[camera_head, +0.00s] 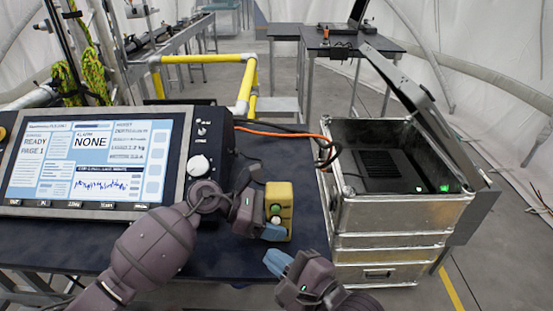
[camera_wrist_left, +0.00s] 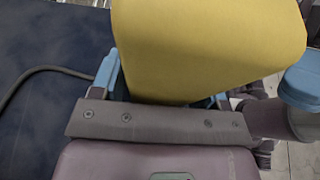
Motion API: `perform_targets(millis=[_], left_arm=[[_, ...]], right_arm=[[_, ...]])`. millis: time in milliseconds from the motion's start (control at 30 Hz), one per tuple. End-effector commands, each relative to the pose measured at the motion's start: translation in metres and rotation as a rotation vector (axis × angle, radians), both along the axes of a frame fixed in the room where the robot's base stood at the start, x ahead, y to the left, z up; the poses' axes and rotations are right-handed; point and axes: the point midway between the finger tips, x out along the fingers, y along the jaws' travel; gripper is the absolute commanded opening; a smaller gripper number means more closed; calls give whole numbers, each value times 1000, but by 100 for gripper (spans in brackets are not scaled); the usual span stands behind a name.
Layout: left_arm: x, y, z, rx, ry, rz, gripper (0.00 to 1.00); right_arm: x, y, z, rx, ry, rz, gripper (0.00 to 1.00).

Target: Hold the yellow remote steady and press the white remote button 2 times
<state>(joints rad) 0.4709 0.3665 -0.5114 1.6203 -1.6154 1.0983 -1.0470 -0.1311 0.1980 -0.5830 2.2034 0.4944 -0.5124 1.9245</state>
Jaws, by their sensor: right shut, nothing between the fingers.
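A control console (camera_head: 180,205) with a lit screen and white knob stands on the table at left. An open metal case (camera_head: 385,215) with a dark device is at right. Orange and black cables (camera_head: 285,134) run behind the remote. Dark table surface (camera_head: 245,262) lies bare in front.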

Motion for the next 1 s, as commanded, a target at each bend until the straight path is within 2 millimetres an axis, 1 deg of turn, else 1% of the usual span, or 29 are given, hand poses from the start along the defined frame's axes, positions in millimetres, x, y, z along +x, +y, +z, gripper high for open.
perform_targets(millis=[33, 67, 100, 367, 467, 567, 900, 1000], left_arm=[[0, 0, 0, 0, 0, 0, 76], [0, 0, 0, 0, 0, 0, 81], [0, 0, 0, 0, 0, 0, 83], [0, 1, -1, 2, 2, 0, 83], [0, 6, 1, 3, 1, 0, 83], [0, 17, 5, 4, 1, 1, 83], [0, 76, 30, 5, 0, 2, 83], [0, 90, 36, 4, 0, 1, 83]], right_arm=[[0, 0, 0, 0, 0, 0, 0], [0, 0, 0, 0, 0, 0, 0], [0, 0, 0, 0, 0, 0, 0], [0, 0, 0, 0, 0, 0, 0], [0, 0, 0, 0, 0, 0, 0], [0, 0, 0, 0, 0, 0, 0], [0, 0, 0, 0, 0, 0, 0], [0, 0, 0, 0, 0, 0, 0]])
